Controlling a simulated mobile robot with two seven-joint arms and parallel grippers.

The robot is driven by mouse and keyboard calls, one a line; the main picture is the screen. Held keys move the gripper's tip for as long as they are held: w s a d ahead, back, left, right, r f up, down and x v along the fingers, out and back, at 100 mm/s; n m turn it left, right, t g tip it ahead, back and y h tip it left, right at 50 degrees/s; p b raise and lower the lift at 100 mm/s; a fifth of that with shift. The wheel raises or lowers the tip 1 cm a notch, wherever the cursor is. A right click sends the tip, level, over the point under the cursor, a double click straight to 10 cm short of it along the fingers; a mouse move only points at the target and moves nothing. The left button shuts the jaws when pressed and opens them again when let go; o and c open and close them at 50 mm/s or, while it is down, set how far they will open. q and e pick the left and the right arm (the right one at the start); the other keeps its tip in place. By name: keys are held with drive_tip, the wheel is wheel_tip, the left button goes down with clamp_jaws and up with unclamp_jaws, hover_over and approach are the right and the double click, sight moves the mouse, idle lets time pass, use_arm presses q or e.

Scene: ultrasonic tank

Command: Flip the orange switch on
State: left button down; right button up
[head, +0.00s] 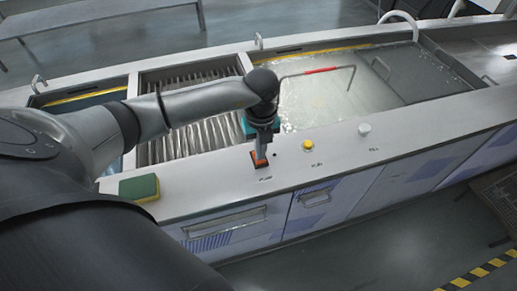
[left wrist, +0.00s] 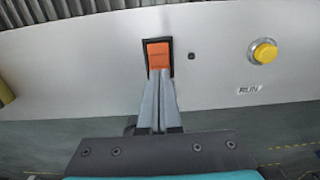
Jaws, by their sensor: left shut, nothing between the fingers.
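The orange switch (head: 260,160) sits in the steel front ledge of the tank. It also shows in the left wrist view as an orange rocker in a black frame (left wrist: 159,55). My left gripper (head: 260,152) points down at it with its fingers together and nothing between them. In the left wrist view the closed fingertips (left wrist: 160,76) are at the lower edge of the switch and cover part of it. I cannot tell whether they touch it or which way the rocker is tipped. My right gripper is not in view.
A yellow RUN button (left wrist: 263,52) and a white knob (head: 364,129) are to the right on the ledge (head: 220,165). A green and yellow sponge (head: 139,188) lies to the left. Behind are a ribbed basin and a water-filled tank with a red-marked bent rod (head: 320,71).

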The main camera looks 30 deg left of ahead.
use_arm(q)
drive_tip(key=shift+f+b, duration=0.35)
drive_tip(key=shift+f, duration=0.15)
drive_tip(key=shift+r, duration=0.1)
wheel_tip(320, 180, up, 7)
drive_tip(key=p, duration=0.6)
idle(0.3)
idle(0.3)
